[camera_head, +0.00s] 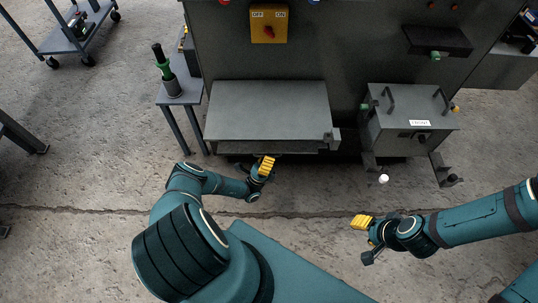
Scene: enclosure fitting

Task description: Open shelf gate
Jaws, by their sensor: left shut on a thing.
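The grey shelf (268,105) juts from the front of the dark cabinet. A narrow front strip, which looks like the shelf gate (235,147), runs along its front edge, with a small block (333,138) at the right end. My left gripper (265,164), with yellow finger pads, is at the lower front edge of the shelf, a little right of its middle. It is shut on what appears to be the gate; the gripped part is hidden. My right gripper (363,240) is open and empty above the floor, right of and nearer than the shelf.
A grey box with handles (408,128) stands on a bracketed support right of the shelf. A small side table (180,96) with a green-and-black tool (162,64) is at left. A white round object (383,179) is below the box. Floor between my arms is clear.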

